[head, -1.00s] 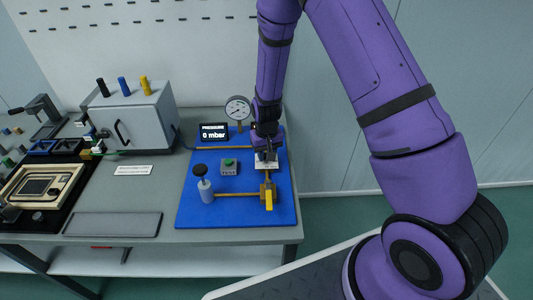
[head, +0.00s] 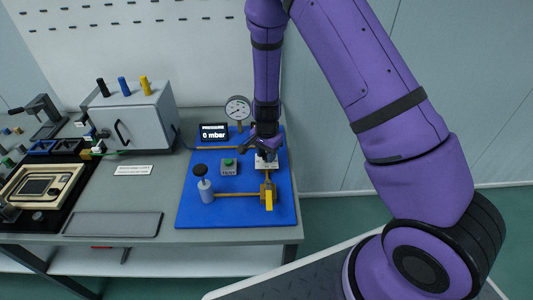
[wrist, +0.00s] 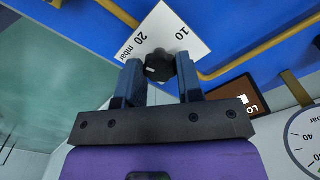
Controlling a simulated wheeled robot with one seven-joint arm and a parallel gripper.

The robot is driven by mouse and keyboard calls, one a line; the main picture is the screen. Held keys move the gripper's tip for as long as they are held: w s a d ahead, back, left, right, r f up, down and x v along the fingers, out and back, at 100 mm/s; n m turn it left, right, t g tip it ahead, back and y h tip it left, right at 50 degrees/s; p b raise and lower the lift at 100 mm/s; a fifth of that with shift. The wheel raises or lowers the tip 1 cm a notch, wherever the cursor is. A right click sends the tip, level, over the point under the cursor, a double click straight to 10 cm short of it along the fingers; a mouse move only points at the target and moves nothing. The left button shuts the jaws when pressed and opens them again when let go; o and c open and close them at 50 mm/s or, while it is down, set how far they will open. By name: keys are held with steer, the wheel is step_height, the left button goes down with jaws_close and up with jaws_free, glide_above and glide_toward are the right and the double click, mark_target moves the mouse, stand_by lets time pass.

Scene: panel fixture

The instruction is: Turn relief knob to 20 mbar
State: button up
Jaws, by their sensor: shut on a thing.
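The black relief knob (wrist: 158,66) sits at the edge of its white scale plate (wrist: 172,32), marked 10 and 20 mbar, in the wrist view. My gripper (wrist: 160,78) has a blue-grey finger on each side of the knob and is shut on it. The knob's pointing direction is not clear. In the head view my gripper (head: 266,152) hides the knob and covers part of the plate (head: 268,164).
A grey box (head: 130,120) stands left.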

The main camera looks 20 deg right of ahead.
mark_target(266, 155)
steer(key=shift+w+m, duration=0.1)
steer(key=shift+m, duration=1.1)
steer(key=o, duration=0.9)
step_height(266, 155, up, 11)
steer(key=shift+f, duration=0.1)
